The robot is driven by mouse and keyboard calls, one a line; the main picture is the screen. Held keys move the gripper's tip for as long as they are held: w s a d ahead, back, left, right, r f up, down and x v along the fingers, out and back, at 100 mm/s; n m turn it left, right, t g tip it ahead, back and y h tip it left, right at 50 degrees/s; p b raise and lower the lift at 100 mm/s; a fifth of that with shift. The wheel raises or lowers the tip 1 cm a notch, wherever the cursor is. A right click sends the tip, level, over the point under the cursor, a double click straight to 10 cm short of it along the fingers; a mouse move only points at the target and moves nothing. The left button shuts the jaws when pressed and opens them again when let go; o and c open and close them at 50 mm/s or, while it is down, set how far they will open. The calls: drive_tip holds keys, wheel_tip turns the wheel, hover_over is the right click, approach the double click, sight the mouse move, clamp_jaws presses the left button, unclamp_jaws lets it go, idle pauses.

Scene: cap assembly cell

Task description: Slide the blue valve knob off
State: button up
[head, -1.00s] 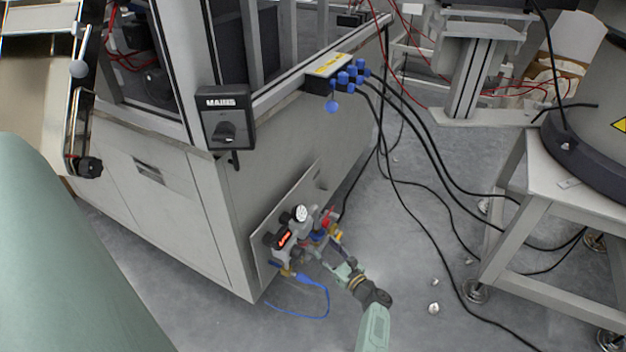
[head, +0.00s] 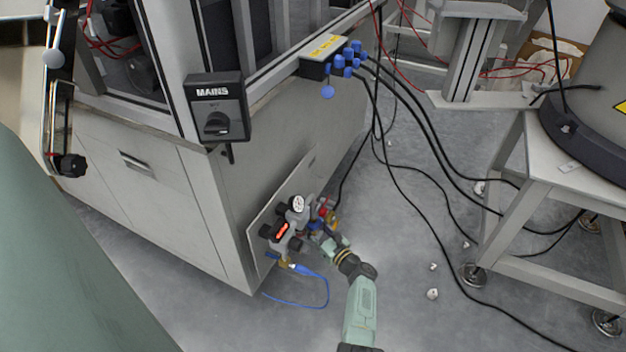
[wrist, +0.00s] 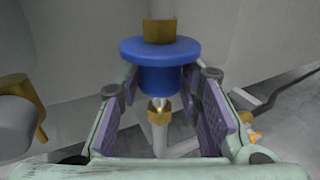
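The blue valve knob (wrist: 160,52) shows in the wrist view as a wide disc with a narrower blue collar, with a brass hex piece behind it and a brass-tipped stem in front. My gripper (wrist: 160,84) is open, with one finger pad on each side of the collar. A gap shows between the pads and the knob, though contact at the far tips is hard to judge. In the head view my gripper (head: 322,238) is at the valve assembly on the low panel, and it partly hides the fittings there.
A blue hose (head: 327,290) loops below. The cabinet (head: 190,200) stands behind and left. Black cables (head: 430,180) and a metal stand (head: 535,195) are at the right.

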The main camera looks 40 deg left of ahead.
clamp_jaws()
idle(0.3)
